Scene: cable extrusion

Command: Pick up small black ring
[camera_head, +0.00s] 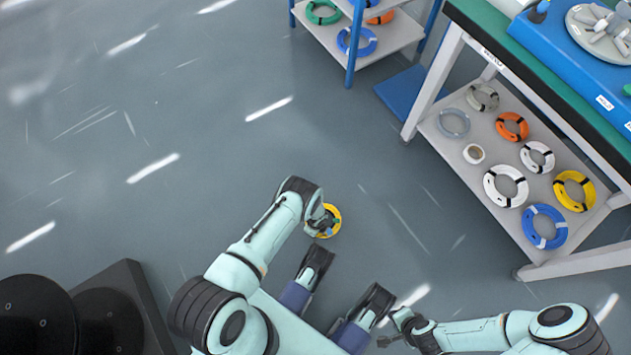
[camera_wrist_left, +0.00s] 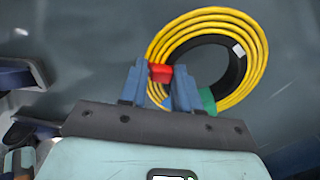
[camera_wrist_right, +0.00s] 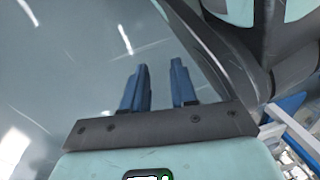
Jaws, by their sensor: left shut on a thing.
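My left gripper (camera_head: 322,225) is shut on a yellow cable coil (camera_head: 336,212) and holds it over the floor. In the left wrist view the yellow coil (camera_wrist_left: 215,15) lies beyond the fingers (camera_wrist_left: 160,85); a red piece (camera_wrist_left: 160,72) shows between them and a green piece (camera_wrist_left: 207,100) beside the right finger. A black band (camera_wrist_left: 236,68) with a white mark lines the coil's inside; I cannot tell whether it is a separate ring. I make out no separate small black ring. My right gripper (camera_wrist_right: 155,88) is open and empty; its fingers are apart.
A table's lower shelf (camera_head: 470,165) at the right holds several coils, including an orange one (camera_head: 512,126) and a blue one (camera_head: 545,227). A rack shelf (camera_head: 395,38) at the top holds more coils. Dark round objects (camera_head: 35,315) stand at the lower left. The middle floor is clear.

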